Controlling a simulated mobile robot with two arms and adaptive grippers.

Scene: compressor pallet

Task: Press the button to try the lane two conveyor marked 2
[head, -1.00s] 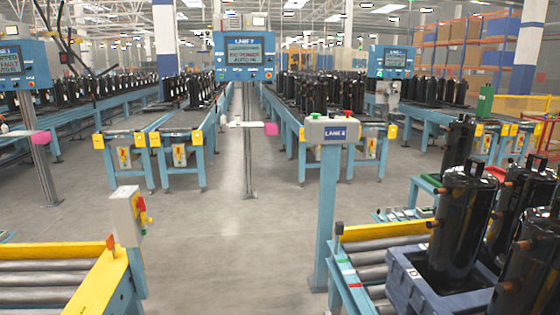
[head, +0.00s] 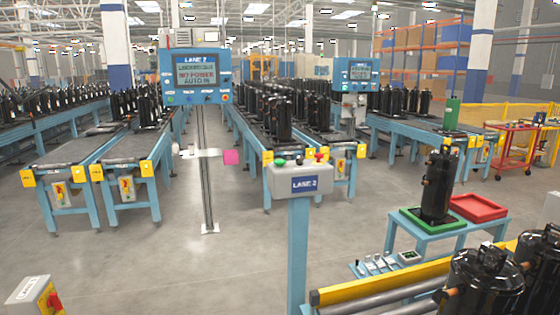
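A grey button box labelled LANE 2 (head: 298,181) stands on a light blue post (head: 298,255) in the lower middle of the head view. Green (head: 281,162) and red (head: 319,157) buttons show on its top. Behind it to the left, a blue panel headed LANE 2 (head: 195,76) hangs on a thin grey stand. Its screen seems to read locked out, no power, auto in. Conveyors (head: 135,147) behind carry rows of black compressors. I cannot tell which one is marked 2. Neither of my grippers is in view.
A grey box with a red knob (head: 37,297) is at the bottom left. A yellow-railed roller conveyor (head: 375,282) with compressors is at the lower right. Beyond it a blue table (head: 430,228) holds green and red trays.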

